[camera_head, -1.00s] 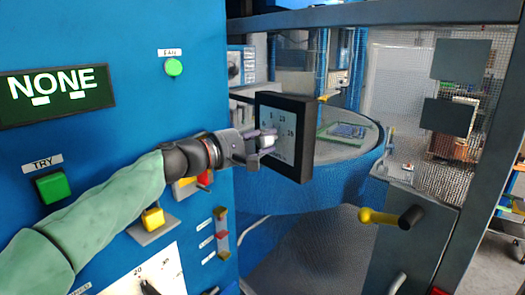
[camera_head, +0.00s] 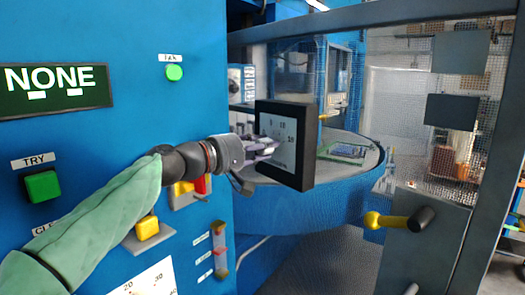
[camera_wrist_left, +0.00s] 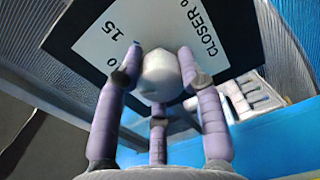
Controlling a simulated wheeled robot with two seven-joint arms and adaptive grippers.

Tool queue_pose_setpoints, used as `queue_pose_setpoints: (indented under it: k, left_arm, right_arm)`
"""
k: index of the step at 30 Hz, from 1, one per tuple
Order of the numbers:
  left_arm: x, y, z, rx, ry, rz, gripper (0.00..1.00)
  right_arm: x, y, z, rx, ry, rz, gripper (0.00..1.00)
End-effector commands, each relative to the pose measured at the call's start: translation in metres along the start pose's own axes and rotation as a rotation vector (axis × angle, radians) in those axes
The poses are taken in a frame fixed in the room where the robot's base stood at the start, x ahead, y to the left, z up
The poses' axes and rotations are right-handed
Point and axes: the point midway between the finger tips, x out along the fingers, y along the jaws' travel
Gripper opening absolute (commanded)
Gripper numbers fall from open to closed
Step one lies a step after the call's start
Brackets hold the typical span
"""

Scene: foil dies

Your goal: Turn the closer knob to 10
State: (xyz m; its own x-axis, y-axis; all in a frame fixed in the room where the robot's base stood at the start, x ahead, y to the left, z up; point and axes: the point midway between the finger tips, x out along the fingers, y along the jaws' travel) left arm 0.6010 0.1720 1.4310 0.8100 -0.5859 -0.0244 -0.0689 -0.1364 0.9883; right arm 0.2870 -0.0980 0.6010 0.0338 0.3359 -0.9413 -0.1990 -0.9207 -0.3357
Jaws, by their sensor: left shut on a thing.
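The closer dial is a white face (camera_head: 291,155) in a thick black frame (camera_head: 302,175), right of the blue panel in the head view. Its numbers are small; 10 seems to stand near the top. In the left wrist view the word CLOSER and the numbers 0 and 15 show on the face (camera_wrist_left: 115,48). My left gripper (camera_head: 270,147) is at the dial, shut on the pale knob (camera_wrist_left: 162,78), with its fingers around it. The fingers mostly hide the knob in the head view, and its pointer cannot be read. My right gripper is not in view.
The blue panel (camera_head: 120,115) carries a display reading NONE (camera_head: 52,88), a green TRY button (camera_head: 42,185), yellow buttons (camera_head: 147,228) and another dial (camera_head: 150,280). A mesh guard and a yellow-and-black handle (camera_head: 395,220) stand to the right.

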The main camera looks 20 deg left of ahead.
Motion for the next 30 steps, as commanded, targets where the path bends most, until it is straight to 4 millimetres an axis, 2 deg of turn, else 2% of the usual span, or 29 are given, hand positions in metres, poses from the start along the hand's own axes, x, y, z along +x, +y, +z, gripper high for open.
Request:
queue_pose_setpoints:
  k: [12,13,15,26,30]
  left_arm:
    - [0.002,-0.003,0.001,0.006,-0.005,-0.005,0.06]
    - [0.002,-0.003,0.001,0.005,-0.005,-0.005,0.41]
    - [0.002,-0.003,0.001,0.005,-0.004,-0.005,0.61]
    - [-0.001,-0.001,0.0,0.006,-0.001,-0.002,0.62]
    - [-0.013,0.0,-0.001,0.007,0.003,-0.001,0.62]
  right_arm:
    - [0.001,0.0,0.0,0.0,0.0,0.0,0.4]
    - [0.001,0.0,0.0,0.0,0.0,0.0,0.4]
    - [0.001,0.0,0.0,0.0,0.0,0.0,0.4]
    - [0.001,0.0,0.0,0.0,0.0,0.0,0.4]
    - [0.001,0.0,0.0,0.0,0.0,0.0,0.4]
